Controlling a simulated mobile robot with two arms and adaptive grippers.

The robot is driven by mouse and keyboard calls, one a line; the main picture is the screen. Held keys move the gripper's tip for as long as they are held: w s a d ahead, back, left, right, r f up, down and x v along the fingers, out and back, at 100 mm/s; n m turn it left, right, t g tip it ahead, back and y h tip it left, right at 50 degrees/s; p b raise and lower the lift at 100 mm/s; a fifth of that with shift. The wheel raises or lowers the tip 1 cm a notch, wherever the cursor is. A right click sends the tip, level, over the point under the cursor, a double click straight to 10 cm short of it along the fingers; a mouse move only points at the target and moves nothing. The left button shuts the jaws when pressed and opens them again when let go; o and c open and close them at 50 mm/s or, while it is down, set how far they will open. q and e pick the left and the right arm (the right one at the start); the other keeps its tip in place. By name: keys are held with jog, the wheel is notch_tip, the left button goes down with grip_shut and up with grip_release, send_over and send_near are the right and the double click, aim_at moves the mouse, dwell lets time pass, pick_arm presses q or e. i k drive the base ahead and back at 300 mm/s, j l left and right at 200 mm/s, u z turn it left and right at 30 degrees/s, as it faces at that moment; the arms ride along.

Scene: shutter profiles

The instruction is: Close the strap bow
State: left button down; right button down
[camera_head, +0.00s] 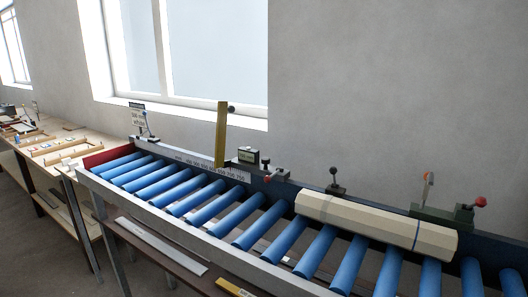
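A pale beige many-sided bundle (365,221) lies along the blue rollers at the right, with a thin dark blue band (417,235) around it near its right end. Behind that end stands a dark green device (440,213) with a red ball knob (481,202) and an upright grey piece with an orange part (429,182). A yellow bar (221,135) with a black knob (231,110) stands upright at the back rail, left of the bundle. I cannot tell for certain which part is the strap bow. Neither of my grippers shows.
The roller conveyor (165,217) runs from left to right, its left rollers bare. A small display (247,155), a scale strip and a black-knobbed lever (334,178) sit along the back rail. A wooden bench (75,147) with several small items stands at the left.

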aim_at(426, 193)
jog(key=z, duration=1.3)
